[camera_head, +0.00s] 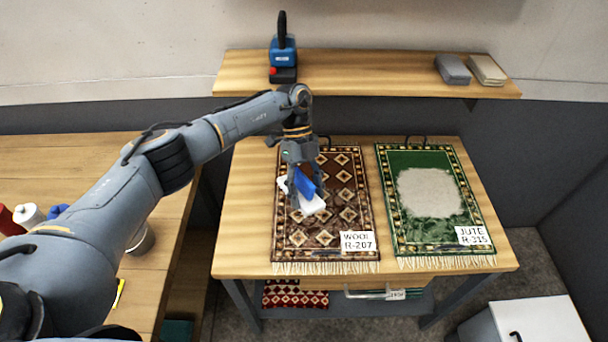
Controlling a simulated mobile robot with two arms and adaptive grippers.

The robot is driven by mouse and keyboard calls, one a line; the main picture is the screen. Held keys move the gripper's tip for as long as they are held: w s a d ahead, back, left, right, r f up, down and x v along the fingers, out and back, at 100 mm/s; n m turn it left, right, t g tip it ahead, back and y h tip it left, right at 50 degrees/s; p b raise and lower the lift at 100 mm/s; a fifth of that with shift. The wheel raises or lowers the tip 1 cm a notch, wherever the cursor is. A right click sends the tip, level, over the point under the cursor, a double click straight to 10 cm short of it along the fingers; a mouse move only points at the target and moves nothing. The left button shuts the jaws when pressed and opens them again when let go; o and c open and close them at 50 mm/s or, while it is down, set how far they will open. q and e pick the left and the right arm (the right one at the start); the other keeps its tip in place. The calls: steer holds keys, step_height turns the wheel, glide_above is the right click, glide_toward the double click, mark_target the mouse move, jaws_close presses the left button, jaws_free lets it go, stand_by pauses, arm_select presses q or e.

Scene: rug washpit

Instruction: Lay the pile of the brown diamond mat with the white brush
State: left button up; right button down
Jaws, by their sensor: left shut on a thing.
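The brown diamond mat (330,222) lies flat on the wooden table, with cream diamonds, a fringe at its near end and a tag reading WOOL R-207. My left gripper (303,190) is over the left middle part of this mat, pointing down. It is shut on the white brush (313,206), which has a white part low down and a blue part between the fingers. The gripper partly hides the brush. I cannot tell whether the brush touches the pile. My right gripper is out of view.
A green mat (430,235) with a pale patch and a JUTE R-315 tag lies to the right. A side table (75,155) at left holds several bottles. A white box (540,322) stands at lower right.

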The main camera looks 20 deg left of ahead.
arm_select(q)
steer(key=n, duration=0.1)
steer(key=f+n+t+h, duration=0.1)
steer(key=n, duration=0.1)
steer(key=n+h, duration=0.1)
steer(key=shift+s+f+n+t+p, duration=0.15)
steer(key=shift+s+n+t+p, duration=0.15)
steer(key=shift+p, duration=0.1)
steer(key=n, duration=0.1)
steer(key=n+t+h, duration=0.1)
steer(key=n, duration=0.1)
steer(key=shift+a+f+n+t+p, duration=0.15)
steer(key=shift+f+n+t+p, duration=0.15)
steer(key=n+t, duration=0.1)
steer(key=n, duration=0.1)
steer(key=shift+a+n, duration=0.1)
steer(key=shift+n, duration=0.2)
steer(key=shift+f+t, duration=0.3)
steer(key=shift+f, duration=0.05)
step_height(320, 180, down, 4)
steer(key=b, duration=0.5)
steer(key=shift+w+f, duration=0.1)
steer(key=shift+f, duration=0.1)
